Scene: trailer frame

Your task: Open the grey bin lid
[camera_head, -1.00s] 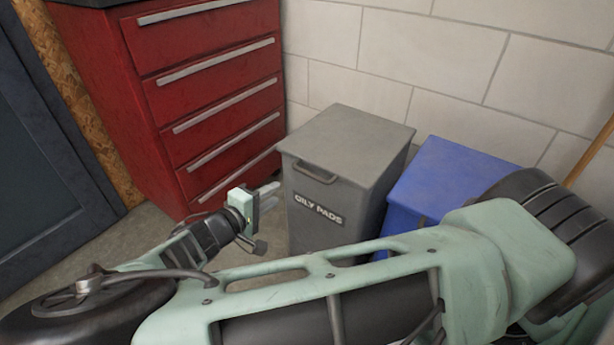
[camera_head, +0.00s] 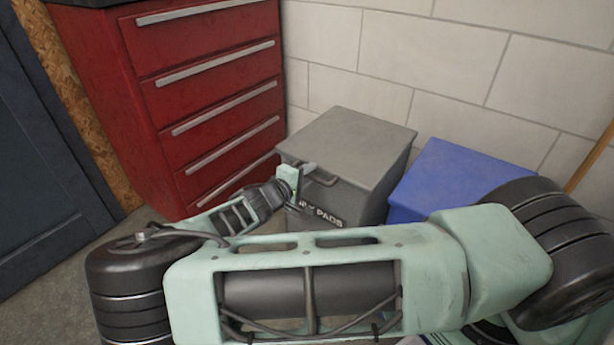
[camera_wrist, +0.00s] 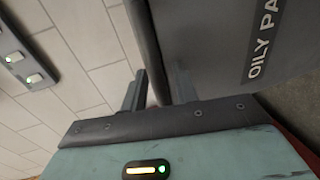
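The grey bin (camera_head: 325,213) stands against the wall with its lid (camera_head: 350,138) closed; its "OILY PADS" label is partly hidden behind my arm. A dark handle (camera_head: 322,178) sits at the lid's front edge. My gripper (camera_head: 304,171) is at the left part of this front edge, close to the handle. In the wrist view, my gripper (camera_wrist: 158,88) has its two fingers apart, one on each side of the dark lid edge (camera_wrist: 148,45). The bin's front face (camera_wrist: 215,50) lies close to the right finger. I cannot tell whether either finger touches.
A red drawer cabinet (camera_head: 185,110) stands left of the bin. A blue bin (camera_head: 455,175) stands close on its right. A pale block wall (camera_head: 430,60) is behind. A wooden pole (camera_head: 592,158) leans at the far right. Wall switches (camera_wrist: 20,60) show in the wrist view.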

